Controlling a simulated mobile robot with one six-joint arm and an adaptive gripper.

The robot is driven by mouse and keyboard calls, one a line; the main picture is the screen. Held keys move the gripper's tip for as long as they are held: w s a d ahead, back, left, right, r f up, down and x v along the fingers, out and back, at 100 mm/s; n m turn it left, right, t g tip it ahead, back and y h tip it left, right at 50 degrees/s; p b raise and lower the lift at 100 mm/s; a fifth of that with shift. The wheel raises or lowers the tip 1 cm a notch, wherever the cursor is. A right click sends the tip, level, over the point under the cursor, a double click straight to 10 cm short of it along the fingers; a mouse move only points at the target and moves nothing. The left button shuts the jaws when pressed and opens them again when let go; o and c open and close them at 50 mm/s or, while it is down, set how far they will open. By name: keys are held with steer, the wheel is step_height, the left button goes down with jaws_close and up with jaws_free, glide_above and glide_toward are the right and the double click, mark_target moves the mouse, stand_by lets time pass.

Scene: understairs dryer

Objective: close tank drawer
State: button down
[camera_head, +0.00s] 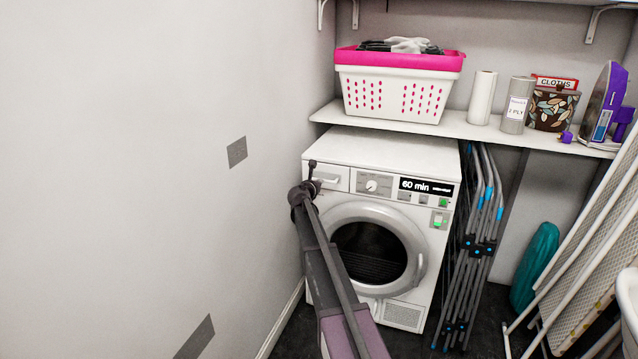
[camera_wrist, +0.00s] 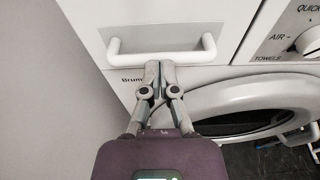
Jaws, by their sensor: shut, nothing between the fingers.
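The tank drawer (camera_head: 341,183) is the white panel at the top left of the dryer front, left of the dial panel. In the wrist view the drawer front (camera_wrist: 150,18) fills the upper middle, with its white bar handle (camera_wrist: 200,52) across it. The drawer looks nearly level with the dryer front; a small gap cannot be judged. My gripper (camera_wrist: 158,66) has its fingertips together, with nothing between them, at the handle's lower edge. Whether they touch is unclear. In the head view my gripper (camera_head: 315,182) partly covers the drawer's left side.
The dryer (camera_head: 385,150) has a round door (camera_head: 413,225) below the drawer. A shelf (camera_head: 455,125) above holds a laundry basket (camera_head: 395,95). A folded rack (camera_head: 480,240) leans on the right.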

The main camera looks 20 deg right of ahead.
steer(key=p+v, duration=0.2)
steer(key=v, duration=1.1)
steer(key=shift+a, duration=0.1)
steer(key=s+a+f+m+g+y, duration=0.1)
steer(key=s+a+f+m+g, duration=0.15)
steer(key=s+m, duration=0.3)
steer(key=s+a+f+m+g+y, duration=0.1)
steer(key=s+f+m+g+y, duration=0.1)
steer(key=s+f+m, duration=0.4)
steer(key=s+a+f+m+g+y, duration=0.1)
steer(key=s+a+m+g, duration=0.1)
steer(key=s+m, duration=0.35)
steer(key=s+a+f+m+g+y, duration=0.25)
steer(key=s+a+m, duration=0.3)
steer(key=s, duration=0.45)
steer(key=s+a+f+m+g+y, duration=0.25)
steer(key=s+a+m+y, duration=0.2)
steer(key=s+a, duration=0.4)
step_height(320, 180, up, 25)
steer(key=s+d+p, duration=0.1)
steer(key=p, duration=2.5)
steer(key=shift+s+r, duration=0.2)
steer(key=shift+r, duration=0.05)
steer(key=shift+s+d, duration=0.1)
steer(key=shift+s, duration=0.05)
